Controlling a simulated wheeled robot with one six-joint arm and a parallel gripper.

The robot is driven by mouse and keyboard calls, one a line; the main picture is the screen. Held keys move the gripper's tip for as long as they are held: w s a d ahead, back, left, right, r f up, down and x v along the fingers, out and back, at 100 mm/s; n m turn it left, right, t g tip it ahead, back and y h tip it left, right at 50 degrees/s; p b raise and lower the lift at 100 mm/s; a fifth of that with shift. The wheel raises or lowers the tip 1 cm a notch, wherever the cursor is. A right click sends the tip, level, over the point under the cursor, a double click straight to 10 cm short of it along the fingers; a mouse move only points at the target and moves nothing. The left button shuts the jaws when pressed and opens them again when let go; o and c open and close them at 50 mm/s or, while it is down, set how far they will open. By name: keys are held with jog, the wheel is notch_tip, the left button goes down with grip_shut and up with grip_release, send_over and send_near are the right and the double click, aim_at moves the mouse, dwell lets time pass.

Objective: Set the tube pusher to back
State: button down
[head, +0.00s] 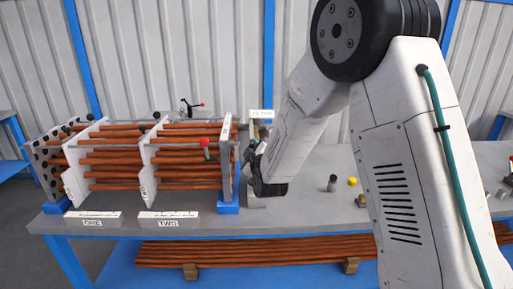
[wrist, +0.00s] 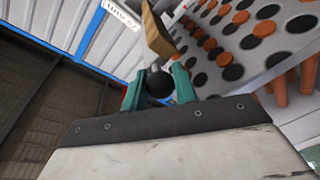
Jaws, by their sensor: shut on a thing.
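My gripper (wrist: 162,88) has teal fingers, one on each side of a round black knob (wrist: 159,84), and is shut on it. The knob appears to belong to the tube pusher, but the rest of that control is mostly hidden. A tan block (wrist: 157,32) stands just beyond the knob, and a small white label (wrist: 122,14) is above it. In the head view my gripper (head: 262,178) is beside the right end plate of the shell, and my own arm hides the knob and any scale there.
The flanged shell holds rows of orange-brown tubes (head: 110,160) between white plates. Its perforated end plate (wrist: 225,75) is close on the right in the wrist view. A red-tipped lever (head: 205,145) stands before the tubes. A dark cylinder (head: 332,184) and yellow ball (head: 352,181) sit on the bench.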

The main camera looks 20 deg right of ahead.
jog(key=c, duration=1.4)
grip_release()
jog(key=shift+s, duration=0.1)
jog(key=s, duration=0.7)
jog(key=shift+s+a, duration=0.15)
jog(key=shift+s, duration=0.15)
jog(key=shift+c, duration=0.2)
